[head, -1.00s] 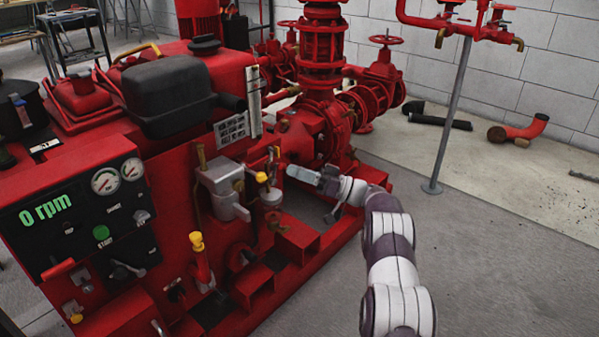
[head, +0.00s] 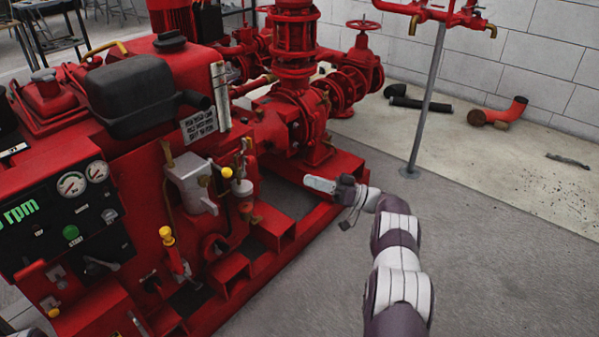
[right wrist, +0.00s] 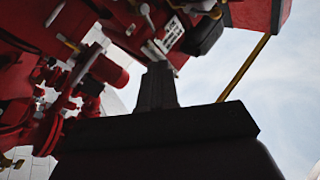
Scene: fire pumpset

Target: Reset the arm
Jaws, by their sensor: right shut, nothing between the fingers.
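My right arm (head: 397,250) comes up from the bottom of the head view, and its gripper (head: 308,183) points left toward the red pumpset (head: 200,150). The gripper is shut and empty, in front of the pump's base and right of the yellow-capped fittings. In the right wrist view the dark closed fingers (right wrist: 157,85) point up toward the red machinery, with no object between them. My left gripper is in neither view.
The control panel (head: 65,215) with two gauges and a green button is at the left. A grey post (head: 428,100) carries red pipework at the right. Pipe pieces (head: 498,112) lie by the block wall. The grey floor right of my arm is clear.

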